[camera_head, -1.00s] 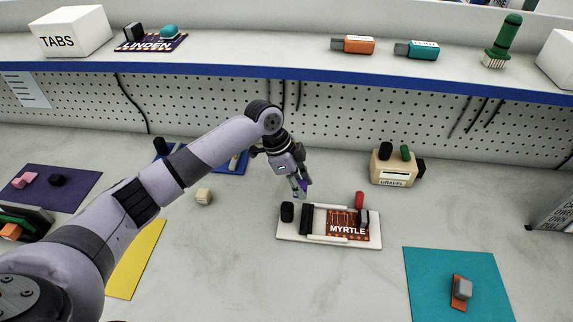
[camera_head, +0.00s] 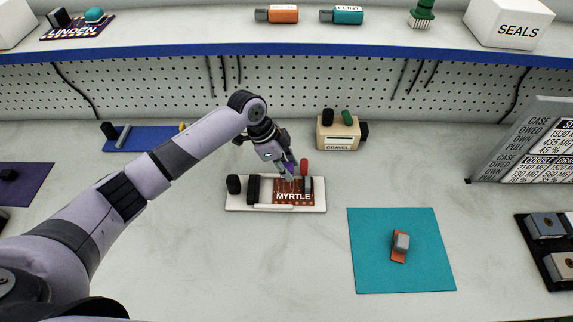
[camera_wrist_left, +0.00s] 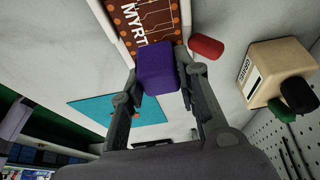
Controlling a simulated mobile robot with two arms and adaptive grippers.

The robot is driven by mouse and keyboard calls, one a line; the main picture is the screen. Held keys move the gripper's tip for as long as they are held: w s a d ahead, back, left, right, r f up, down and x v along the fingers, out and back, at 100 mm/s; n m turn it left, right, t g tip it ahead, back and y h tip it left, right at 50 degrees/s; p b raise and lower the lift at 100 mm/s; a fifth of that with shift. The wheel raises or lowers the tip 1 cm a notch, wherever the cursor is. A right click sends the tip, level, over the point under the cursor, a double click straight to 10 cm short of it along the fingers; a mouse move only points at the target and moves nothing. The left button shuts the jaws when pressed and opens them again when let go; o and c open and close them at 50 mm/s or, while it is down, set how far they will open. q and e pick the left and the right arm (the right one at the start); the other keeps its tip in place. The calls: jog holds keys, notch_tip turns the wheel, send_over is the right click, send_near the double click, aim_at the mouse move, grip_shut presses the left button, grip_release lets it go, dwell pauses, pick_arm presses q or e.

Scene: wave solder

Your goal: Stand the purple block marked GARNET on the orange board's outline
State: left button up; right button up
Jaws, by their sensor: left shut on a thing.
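The purple block (camera_wrist_left: 157,66) is between the fingers of my left gripper (camera_wrist_left: 160,95) in the left wrist view. No marking reads on the faces that show. In the head view only a sliver of purple shows at my left gripper (camera_head: 288,173). The orange board (camera_head: 283,187) lettered MYRTLE sits in a white frame (camera_head: 233,207). My left gripper is above its back part with the block. The board also shows behind the block in the left wrist view (camera_wrist_left: 153,22); I cannot make out its outline. My right gripper is not in view.
A tan GRAVEL box (camera_head: 335,136) is behind right. A teal mat (camera_head: 370,270) holds a grey-and-orange item. The bench left of the mat is clear.

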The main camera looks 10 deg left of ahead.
aim_at(286, 189)
pick_arm(q)
jog(key=shift+f+b, duration=0.65)
jog(key=shift+f, duration=0.1)
notch_tip(286, 189, down, 4)
jog(key=shift+r+b, duration=0.1)
jog(key=shift+b, duration=0.85)
jog(key=shift+f, duration=0.35)
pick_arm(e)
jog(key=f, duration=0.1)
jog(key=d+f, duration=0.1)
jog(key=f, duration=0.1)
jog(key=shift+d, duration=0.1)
pick_arm(q)
jog(key=shift+f+b, duration=0.4)
jog(key=shift+f, duration=0.05)
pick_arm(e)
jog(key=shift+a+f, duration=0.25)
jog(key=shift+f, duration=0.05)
pick_arm(q)
jog(key=o, duration=1.1)
jog(key=shift+o, duration=0.2)
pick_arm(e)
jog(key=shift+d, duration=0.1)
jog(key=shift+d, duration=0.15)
pick_arm(q)
jog(key=shift+r, duration=0.1)
jog(key=v, duration=1.1)
jog(key=shift+a+r, duration=0.2)
jog(key=shift+r, duration=0.15)
